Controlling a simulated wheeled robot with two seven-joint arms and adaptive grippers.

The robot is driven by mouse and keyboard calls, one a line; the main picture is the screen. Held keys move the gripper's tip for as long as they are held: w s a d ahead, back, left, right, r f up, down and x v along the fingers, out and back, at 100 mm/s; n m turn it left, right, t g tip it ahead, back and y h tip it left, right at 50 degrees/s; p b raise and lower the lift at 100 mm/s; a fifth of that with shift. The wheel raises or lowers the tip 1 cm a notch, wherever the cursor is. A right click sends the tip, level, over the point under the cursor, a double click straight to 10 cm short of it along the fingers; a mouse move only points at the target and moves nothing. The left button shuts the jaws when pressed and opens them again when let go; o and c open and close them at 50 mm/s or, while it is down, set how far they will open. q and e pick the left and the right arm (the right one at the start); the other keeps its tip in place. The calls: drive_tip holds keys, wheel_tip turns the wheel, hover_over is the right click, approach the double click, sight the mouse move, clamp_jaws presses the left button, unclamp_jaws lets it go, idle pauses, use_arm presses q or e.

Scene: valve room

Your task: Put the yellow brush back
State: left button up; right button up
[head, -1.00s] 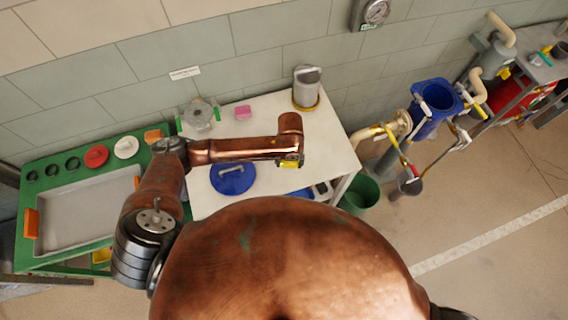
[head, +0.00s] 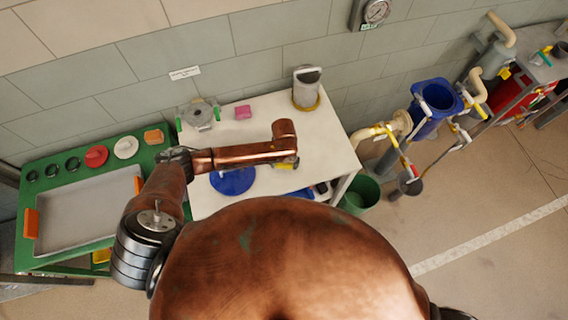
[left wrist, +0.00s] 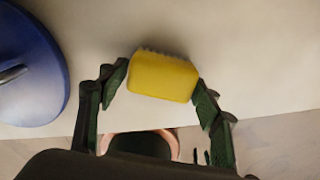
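The yellow brush (left wrist: 163,77) is a small block with short dark bristles along its upper edge in the left wrist view. It is between the two fingertips of my left gripper (left wrist: 162,80), which look closed on its ends. In the head view the left gripper (head: 287,161) points down over the front right part of the white table (head: 325,150), with a bit of yellow at its tip. The height above the table is hard to tell. My right gripper is out of view.
A blue round lid (head: 232,182) lies left of the gripper. A blue tray (head: 321,189) is at the table's front edge, partly hidden. A pink block (head: 243,112), a grey fitting (head: 199,115) and a grey canister (head: 306,88) stand farther back. A green bin (head: 360,194) is at the right.

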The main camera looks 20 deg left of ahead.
use_arm(q)
drive_tip(key=shift+o, duration=0.9)
drive_tip(key=shift+r, duration=0.1)
drive_tip(key=shift+w+r, duration=0.1)
drive_tip(key=shift+r, duration=0.25)
wheel_tip(320, 180, up, 11)
